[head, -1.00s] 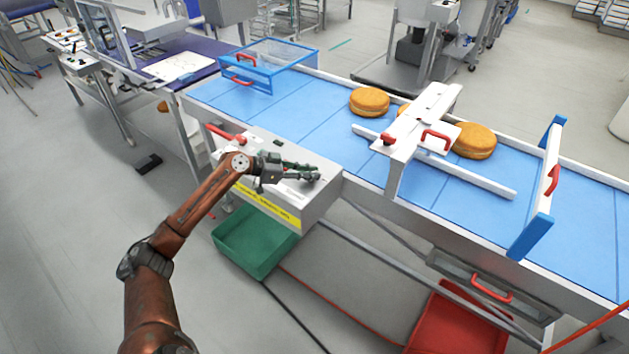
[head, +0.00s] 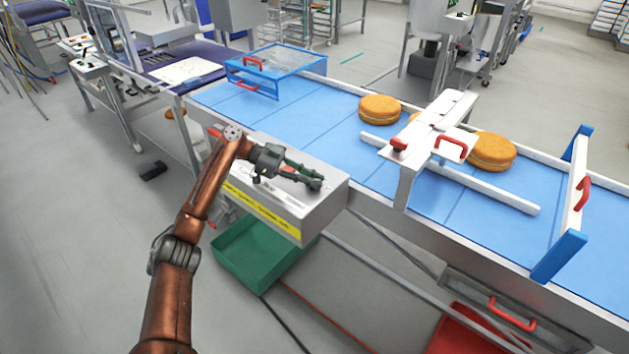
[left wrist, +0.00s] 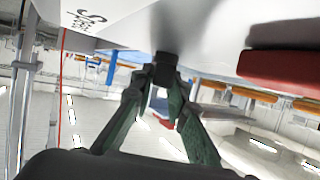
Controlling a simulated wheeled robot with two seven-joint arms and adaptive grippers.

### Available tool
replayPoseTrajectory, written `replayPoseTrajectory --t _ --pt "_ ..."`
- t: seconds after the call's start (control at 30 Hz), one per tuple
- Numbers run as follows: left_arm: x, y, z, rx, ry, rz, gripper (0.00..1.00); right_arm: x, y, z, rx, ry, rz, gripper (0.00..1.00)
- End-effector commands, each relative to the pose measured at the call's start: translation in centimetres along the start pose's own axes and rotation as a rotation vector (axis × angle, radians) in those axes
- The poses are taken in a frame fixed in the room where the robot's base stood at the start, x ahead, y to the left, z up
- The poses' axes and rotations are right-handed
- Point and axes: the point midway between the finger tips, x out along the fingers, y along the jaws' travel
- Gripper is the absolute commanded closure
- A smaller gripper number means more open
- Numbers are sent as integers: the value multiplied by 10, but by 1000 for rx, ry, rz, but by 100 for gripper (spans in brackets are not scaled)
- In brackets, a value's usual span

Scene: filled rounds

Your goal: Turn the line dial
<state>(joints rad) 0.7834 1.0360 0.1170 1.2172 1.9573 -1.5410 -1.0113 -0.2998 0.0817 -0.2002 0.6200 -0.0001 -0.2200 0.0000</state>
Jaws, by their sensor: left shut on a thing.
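The control box (head: 312,205), pale with a yellow strip on its front, is fixed to the near side of the conveyor. My left gripper (head: 316,184) is over its top face. The left wrist view shows the two green-grey fingers closed in on a small dark knob, the line dial (left wrist: 166,62), which stands on the pale box face. The gripper is shut on the dial. In the head view the fingers hide most of the dial, so its pointer setting cannot be read. My right gripper is not in view.
The blue conveyor belt (head: 330,118) carries round filled cakes (head: 379,109). A white bridge with red handles (head: 450,148) and a blue-ended frame (head: 568,205) stand over it. A green crate (head: 255,250) and a red crate (head: 465,330) sit below.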

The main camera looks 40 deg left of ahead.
Motion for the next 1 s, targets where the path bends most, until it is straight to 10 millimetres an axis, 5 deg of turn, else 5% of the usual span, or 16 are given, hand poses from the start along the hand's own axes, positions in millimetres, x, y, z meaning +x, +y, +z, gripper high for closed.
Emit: replayPoseTrajectory --t 0.27,0.3,0.57,1.0 --pt "1 1 2 -2 -3 4 100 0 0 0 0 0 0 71" --pt "1 1 2 -2 -3 4 85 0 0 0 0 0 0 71" --pt "1 0 1 -2 -2 2 68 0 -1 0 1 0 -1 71" --pt "-17 -1 0 -3 -1 -2 68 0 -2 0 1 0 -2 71"
